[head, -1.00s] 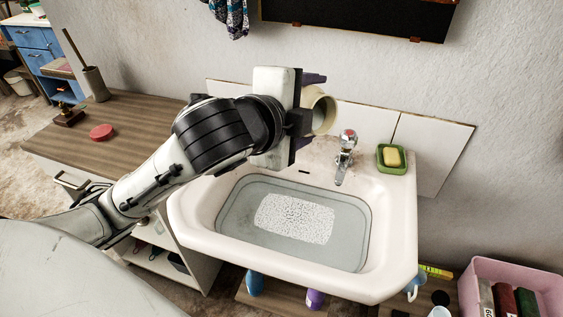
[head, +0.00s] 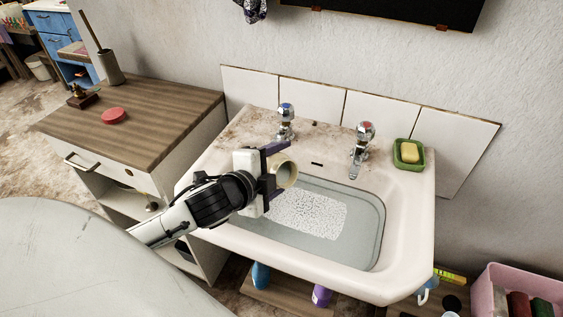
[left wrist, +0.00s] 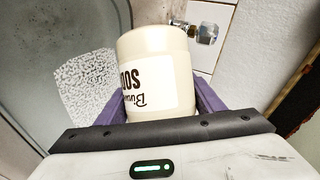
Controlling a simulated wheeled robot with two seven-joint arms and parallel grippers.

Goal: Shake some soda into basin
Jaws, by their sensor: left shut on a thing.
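My left gripper (head: 277,170) is shut on a cream soda container (head: 285,174). The container is tilted over the left part of the basin, its round end facing right. In the left wrist view the container (left wrist: 155,65) sits between the purple fingers, with a white label reading partly "SOD", seen upside down. The white basin (head: 407,235) holds greyish water. A white speckled patch (head: 318,215) shows in it, right of the container; the left wrist view also shows this patch (left wrist: 86,85). My right gripper is not in view.
Two taps, one blue-marked (head: 286,120) and one red-marked (head: 363,140), stand at the basin's back. A green soap dish (head: 408,162) sits on its right corner. A wooden-topped cabinet (head: 165,115) with a red round thing (head: 113,116) stands left. A pink crate (head: 490,290) is lower right.

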